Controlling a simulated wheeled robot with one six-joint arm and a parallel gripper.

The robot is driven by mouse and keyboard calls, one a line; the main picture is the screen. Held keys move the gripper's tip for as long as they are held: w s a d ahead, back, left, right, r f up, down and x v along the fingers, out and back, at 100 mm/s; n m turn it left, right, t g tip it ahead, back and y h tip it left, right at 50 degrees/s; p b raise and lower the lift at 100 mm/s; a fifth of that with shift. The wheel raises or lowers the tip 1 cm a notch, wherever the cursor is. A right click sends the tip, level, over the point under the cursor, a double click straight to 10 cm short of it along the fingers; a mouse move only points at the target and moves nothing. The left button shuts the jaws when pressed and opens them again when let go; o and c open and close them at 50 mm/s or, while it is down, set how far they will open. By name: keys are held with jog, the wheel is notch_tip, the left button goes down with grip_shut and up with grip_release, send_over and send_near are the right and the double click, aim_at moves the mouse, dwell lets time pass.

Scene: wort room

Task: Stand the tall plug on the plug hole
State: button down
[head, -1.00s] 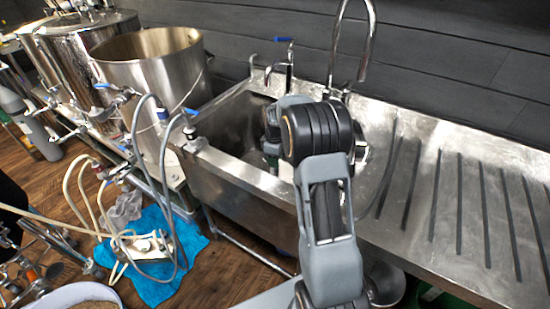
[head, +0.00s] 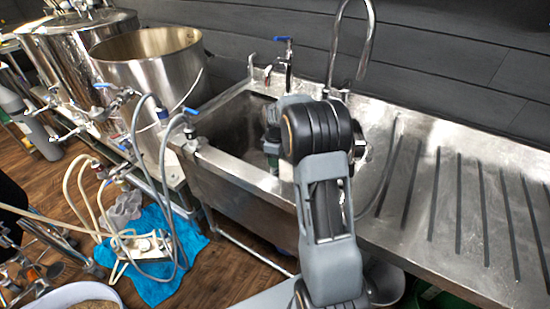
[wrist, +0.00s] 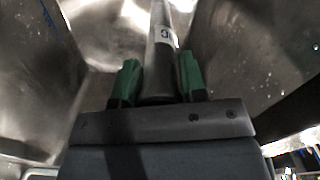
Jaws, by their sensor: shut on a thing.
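The tall plug (wrist: 163,50) is a grey tube with a small pale label. In the wrist view it sits between the green fingers of my gripper (wrist: 158,82), which is shut on it. The plug points away from the gripper, and its far end is cut off by the top of the picture. My gripper is inside the steel sink (head: 226,128). In the head view my arm hides most of the gripper and the plug. I cannot make out the plug hole in either view.
A tall curved tap (head: 366,45) and a blue-handled valve (head: 283,40) stand behind the sink. The ribbed drainboard (head: 470,205) to the right is clear. A large open steel pot (head: 150,70) stands to the left, with hoses beside it.

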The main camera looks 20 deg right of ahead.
jog(key=shift+f, duration=0.15)
dwell(0.7)
jog(key=c, duration=0.6)
grip_release()
jog(key=shift+f, duration=0.1)
